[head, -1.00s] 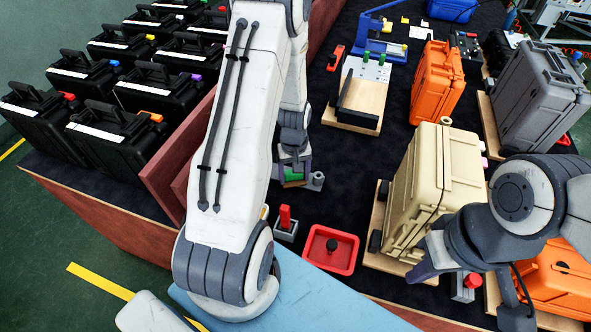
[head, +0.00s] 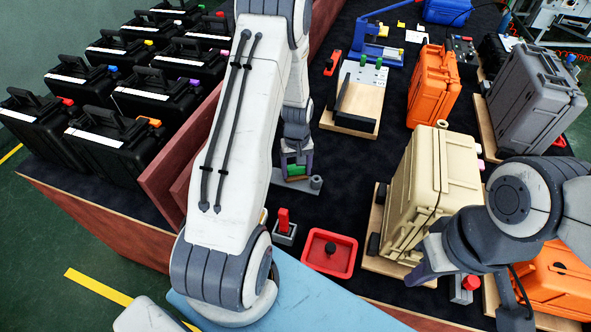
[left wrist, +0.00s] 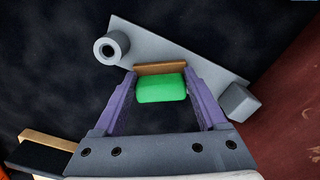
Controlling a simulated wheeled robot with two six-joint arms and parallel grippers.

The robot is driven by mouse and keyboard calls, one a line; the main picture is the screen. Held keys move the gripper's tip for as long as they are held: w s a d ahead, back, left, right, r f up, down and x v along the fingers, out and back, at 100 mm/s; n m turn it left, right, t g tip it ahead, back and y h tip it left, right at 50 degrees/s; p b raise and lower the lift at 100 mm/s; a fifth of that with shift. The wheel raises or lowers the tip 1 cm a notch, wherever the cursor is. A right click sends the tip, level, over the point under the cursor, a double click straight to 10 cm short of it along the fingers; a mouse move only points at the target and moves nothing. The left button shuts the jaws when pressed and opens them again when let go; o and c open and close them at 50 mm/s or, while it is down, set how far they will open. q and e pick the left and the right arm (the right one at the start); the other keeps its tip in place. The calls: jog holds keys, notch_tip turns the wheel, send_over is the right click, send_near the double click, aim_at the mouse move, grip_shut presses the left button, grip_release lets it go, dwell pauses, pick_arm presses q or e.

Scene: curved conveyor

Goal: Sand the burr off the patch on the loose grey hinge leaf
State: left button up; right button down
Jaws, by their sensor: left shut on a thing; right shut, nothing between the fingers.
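My left gripper (left wrist: 158,95) is shut on a green block (left wrist: 161,88), which sits between its purple fingers; it also shows in the head view (head: 297,169). The grey hinge leaf (left wrist: 170,45) lies below the fingers on the dark mat, with a round hollow knuckle at one end and a grey block at the other. A brown-orange strip (left wrist: 160,68) shows along the green block's far edge; I cannot tell whether it is the patch. Any contact under the block is hidden. My right gripper (head: 425,268) is shut and empty beside the tan case.
The tan case (head: 432,190) stands on a wooden board at the right. A red tray (head: 347,268) with a black knob and a red-handled grey piece (head: 284,226) lie nearer. A wooden fixture (head: 355,95) stands behind. Dark red panels (head: 172,165) border the left side.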

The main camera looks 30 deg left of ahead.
pick_arm(q)
jog(key=shift+w+r+p, duration=0.1)
jog(key=shift+r+p, duration=0.15)
jog(key=shift+p, duration=0.2)
notch_tip(320, 180, up, 5)
jog(key=p, duration=0.4)
jog(key=shift+r, duration=0.15)
jog(key=shift+r+p, duration=1.5)
jog(key=shift+r, duration=0.05)
jog(key=shift+f, duration=0.1)
